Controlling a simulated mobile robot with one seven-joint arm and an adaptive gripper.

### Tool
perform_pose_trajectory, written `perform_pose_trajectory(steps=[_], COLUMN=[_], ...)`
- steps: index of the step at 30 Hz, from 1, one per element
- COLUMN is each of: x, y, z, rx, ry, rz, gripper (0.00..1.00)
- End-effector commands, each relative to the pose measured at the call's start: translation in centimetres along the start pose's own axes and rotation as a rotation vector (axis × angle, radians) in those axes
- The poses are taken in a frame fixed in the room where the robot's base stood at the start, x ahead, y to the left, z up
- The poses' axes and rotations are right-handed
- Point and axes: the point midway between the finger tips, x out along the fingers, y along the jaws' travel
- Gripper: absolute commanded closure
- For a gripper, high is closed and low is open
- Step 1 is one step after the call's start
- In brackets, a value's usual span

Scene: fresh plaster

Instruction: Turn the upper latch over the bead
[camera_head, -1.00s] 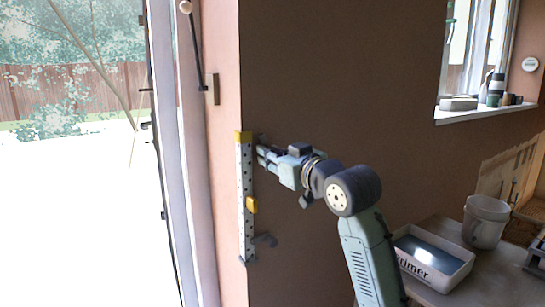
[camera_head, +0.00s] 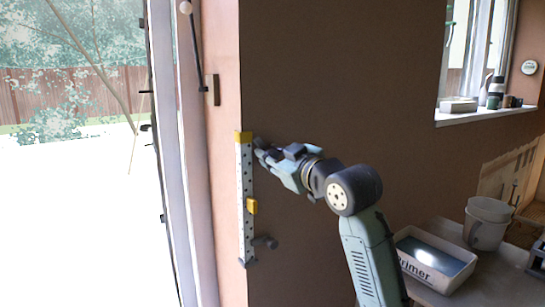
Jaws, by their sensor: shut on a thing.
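The bead (camera_head: 245,200) is a white perforated strip upright along the wall corner, with a yellow cap (camera_head: 243,137) at its top and a yellow piece (camera_head: 252,206) partway down. My gripper (camera_head: 261,150) is at the wall just right of the bead's upper end. It is shut on the upper latch, which its fingers largely hide, so I cannot tell the latch's exact angle or whether it lies over the bead. The lower latch (camera_head: 265,243) is a dark piece on the wall, to the right of the bead's lower end.
A primer tray (camera_head: 432,258) and a white bucket (camera_head: 487,222) stand on the surface at the lower right. The window sill (camera_head: 480,116) holds several small items. A glazed door opening is at the left. The brown wall around my gripper is clear.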

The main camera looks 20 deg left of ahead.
Motion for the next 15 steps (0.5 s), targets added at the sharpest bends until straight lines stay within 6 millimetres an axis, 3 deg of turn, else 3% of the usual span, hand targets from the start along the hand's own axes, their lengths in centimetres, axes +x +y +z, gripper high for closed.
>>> perform_pose_trajectory(steps=[15], x=[-0.08], y=[0.13], z=[-0.21], rx=[-0.121], ry=[0.004], rz=[0.005], gripper=[1.00])
